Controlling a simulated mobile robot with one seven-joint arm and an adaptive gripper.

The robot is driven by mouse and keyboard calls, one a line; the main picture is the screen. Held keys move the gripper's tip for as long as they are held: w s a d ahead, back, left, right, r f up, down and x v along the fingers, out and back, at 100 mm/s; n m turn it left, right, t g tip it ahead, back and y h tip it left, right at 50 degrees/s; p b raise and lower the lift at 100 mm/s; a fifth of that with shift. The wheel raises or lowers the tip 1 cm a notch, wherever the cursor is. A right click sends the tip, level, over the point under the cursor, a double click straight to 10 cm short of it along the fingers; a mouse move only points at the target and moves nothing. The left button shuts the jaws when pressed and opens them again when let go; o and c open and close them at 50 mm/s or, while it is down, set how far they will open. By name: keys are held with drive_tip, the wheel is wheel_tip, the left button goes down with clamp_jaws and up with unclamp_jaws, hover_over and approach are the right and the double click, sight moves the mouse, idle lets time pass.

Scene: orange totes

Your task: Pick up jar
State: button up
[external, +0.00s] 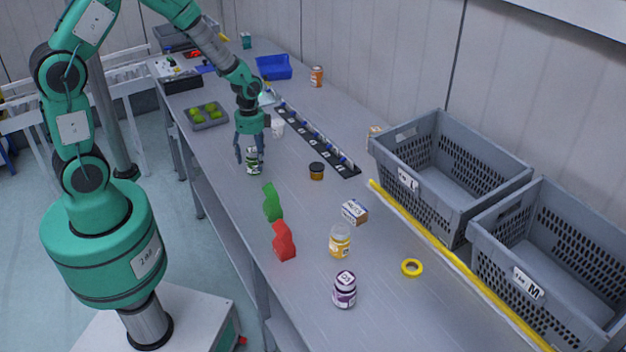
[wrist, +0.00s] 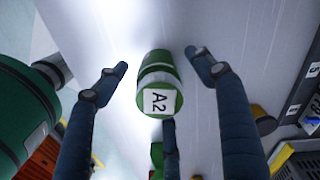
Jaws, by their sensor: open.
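A green jar with a white band and a lid marked "A2" (wrist: 156,92) stands upright in the wrist view. It also shows on the grey table in the external view (external: 253,166). My gripper (external: 250,157) points down right over this jar, with its fingers open around it. In the wrist view, my gripper (wrist: 157,62) has a finger on the left and one on the right of the jar, with gaps visible. A third finger is at the lid's lower edge; I cannot tell whether it touches.
A purple jar (external: 344,290), a yellow jar (external: 340,241) and a small brown jar (external: 316,171) stand apart. Green (external: 272,203) and red (external: 284,241) pieces are near the table's left edge. Grey crates (external: 440,170) line the right. A black strip (external: 315,142) lies behind.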

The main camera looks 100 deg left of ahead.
drive_tip(key=shift+f, duration=1.35)
drive_tip(key=c, duration=1.6)
drive_tip(key=shift+o, duration=0.2)
drive_tip(key=shift+r, duration=0.2)
drive_tip(key=shift+r, duration=0.5)
wheel_tip(320, 180, up, 2)
drive_tip(key=shift+r+p, duration=0.15)
drive_tip(key=shift+p, duration=0.15)
drive_tip(key=s+d, duration=0.3)
drive_tip(key=d, duration=0.1)
drive_tip(key=s+d+r+p, duration=0.1)
drive_tip(key=s+d, duration=0.2)
drive_tip(key=d, duration=0.1)
drive_tip(key=s+d, duration=0.3)
drive_tip(key=d, duration=0.2)
drive_tip(key=shift+s+r+p, duration=0.15)
drive_tip(key=shift+s+p, duration=0.2)
drive_tip(key=shift+p, duration=0.05)
